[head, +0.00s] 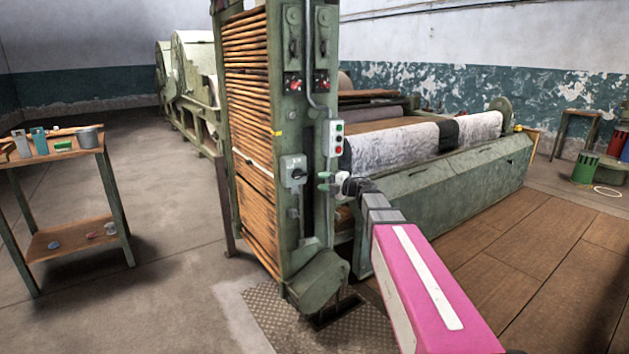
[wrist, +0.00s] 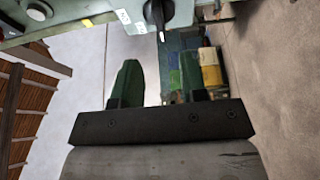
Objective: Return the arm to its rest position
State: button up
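My arm, with its pink and white link, reaches forward from the lower right of the head view toward the green machine column (head: 318,75). My gripper (head: 327,182) is small there, beside the column's front face and to the right of a grey switch box (head: 293,164) with a black knob (head: 298,174). In the wrist view my gripper (wrist: 160,82) shows two green fingers spread apart, with nothing held between them. The black knob (wrist: 165,14) is beyond the fingertips at the top, apart from them in the picture.
A push-button box (head: 336,138) is on the column just above my gripper. Slatted wood (head: 255,120) fills the column's left side. A long green machine bed (head: 450,190) lies to the right of the column. A small workbench (head: 75,148) stands at left, with open floor between.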

jog(key=shift+v, duration=0.75)
jog(key=w+d+f+m+t+h, duration=0.1)
jog(key=d+f+m+t+h, duration=0.3)
jog(key=d+m+t+h, duration=0.75)
jog(key=s+d+f+m+g+h, duration=0.3)
jog(key=f+m+g, duration=0.1)
jog(key=f+m, duration=0.15)
jog(key=s+d+f+m+g+h, duration=0.2)
jog(key=s+f+m+g+h, duration=0.15)
jog(key=f+m, duration=0.2)
jog(key=s+a+f+m+g+y, duration=0.1)
jog(key=s+f+m+g, duration=0.1)
jog(key=s+f+g, duration=0.2)
jog(key=s+a+f+m+g+y, duration=0.1)
jog(key=s+f+g, duration=0.4)
jog(key=s, duration=0.6)
jog(key=s+a+f+m+g+y, duration=0.1)
jog(key=s+f+m+g, duration=0.3)
jog(key=s, duration=0.3)
jog(key=shift+s+f+g, duration=0.3)
jog(key=shift+s+g, duration=0.1)
